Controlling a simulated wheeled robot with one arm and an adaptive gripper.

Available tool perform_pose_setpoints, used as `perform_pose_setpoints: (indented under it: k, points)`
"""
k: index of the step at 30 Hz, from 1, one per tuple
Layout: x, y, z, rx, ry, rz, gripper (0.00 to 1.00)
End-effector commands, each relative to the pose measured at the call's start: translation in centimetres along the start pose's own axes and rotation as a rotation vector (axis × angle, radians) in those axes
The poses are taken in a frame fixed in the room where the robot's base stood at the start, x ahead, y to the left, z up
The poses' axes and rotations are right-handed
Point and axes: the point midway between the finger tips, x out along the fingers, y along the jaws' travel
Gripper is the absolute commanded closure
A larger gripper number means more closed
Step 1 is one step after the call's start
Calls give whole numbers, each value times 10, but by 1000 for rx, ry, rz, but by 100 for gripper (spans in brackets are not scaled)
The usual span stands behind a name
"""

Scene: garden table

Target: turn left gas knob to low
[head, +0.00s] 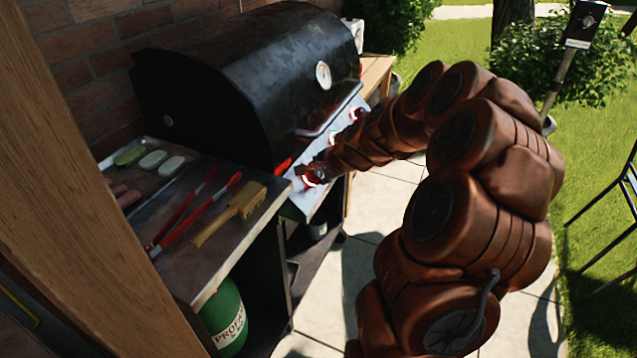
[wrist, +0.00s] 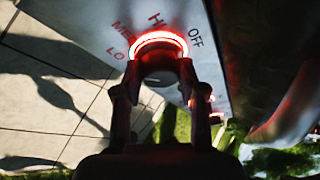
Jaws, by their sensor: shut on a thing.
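The left gas knob (wrist: 160,62) sits on the grill's front panel inside a glowing red ring. My gripper (wrist: 158,82) is shut on the knob, with one finger on each side. Where the knob's pointer faces cannot be told. In the head view my gripper (head: 308,174) is at the left end of the panel (head: 304,198), and the knob is mostly hidden behind it.
The black grill (head: 250,75) with a closed lid and a dial stands against the brick wall. A side table (head: 215,262) on the left holds red-handled tongs (head: 195,215), a brush (head: 230,212) and a food tray. Paved floor lies in front.

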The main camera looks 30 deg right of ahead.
Motion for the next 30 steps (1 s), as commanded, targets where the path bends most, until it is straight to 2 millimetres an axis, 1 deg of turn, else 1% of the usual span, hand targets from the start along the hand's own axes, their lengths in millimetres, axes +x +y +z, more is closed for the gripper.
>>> perform_pose_setpoints:
  k: [1,12,26,27,30]
  points:
    - [4,3,0,-22,-2,-11,94]
    - [0,1,0,-127,-10,-54,94]
    - [-1,0,0,-138,-11,-58,94]
    - [-1,0,0,-138,-11,-58,59]
    - [0,0,0,-138,-11,-57,48]
